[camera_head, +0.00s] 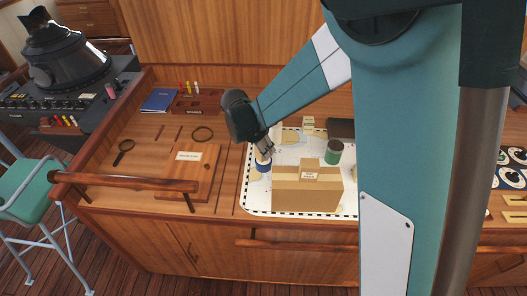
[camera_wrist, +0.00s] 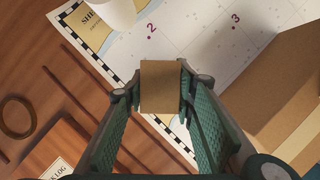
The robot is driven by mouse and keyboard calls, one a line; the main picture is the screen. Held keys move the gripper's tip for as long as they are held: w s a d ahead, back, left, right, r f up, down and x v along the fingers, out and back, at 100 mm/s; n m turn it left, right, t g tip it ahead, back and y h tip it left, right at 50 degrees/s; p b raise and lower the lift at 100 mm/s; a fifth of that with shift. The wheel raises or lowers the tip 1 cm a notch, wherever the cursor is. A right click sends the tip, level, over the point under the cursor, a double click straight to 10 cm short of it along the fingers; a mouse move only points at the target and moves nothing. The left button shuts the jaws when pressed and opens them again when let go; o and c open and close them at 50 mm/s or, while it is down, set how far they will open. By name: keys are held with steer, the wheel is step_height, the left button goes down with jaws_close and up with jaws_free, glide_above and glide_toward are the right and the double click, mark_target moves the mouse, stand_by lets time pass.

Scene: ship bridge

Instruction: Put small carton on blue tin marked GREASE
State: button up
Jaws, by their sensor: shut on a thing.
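My gripper (camera_head: 268,149) is shut on a small brown carton (camera_wrist: 161,87), one finger on each side. In the head view the gripper points down at the left part of the chart, just over a small blue tin (camera_head: 263,167). A pale shape between fingers and tin seems to be the carton, partly hidden by the gripper. I cannot tell whether carton and tin touch. The tin's marking is too small to read, and in the wrist view the carton and fingers seem to hide the tin.
A large cardboard box (camera_head: 306,193) stands right of the tin, with a smaller labelled box at its top. A green tin (camera_head: 334,153) stands behind it. A white cylinder (camera_wrist: 113,10) is near the carton. A wooden-coloured log book (camera_head: 187,172) lies left; a rail (camera_head: 124,182) runs in front.

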steer(key=shift+f, duration=0.85)
steer(key=shift+f, duration=0.2)
steer(key=o, duration=0.9)
steer(key=shift+r, duration=0.2)
steer(key=shift+v, duration=6)
steer(key=shift+d, duration=0.1)
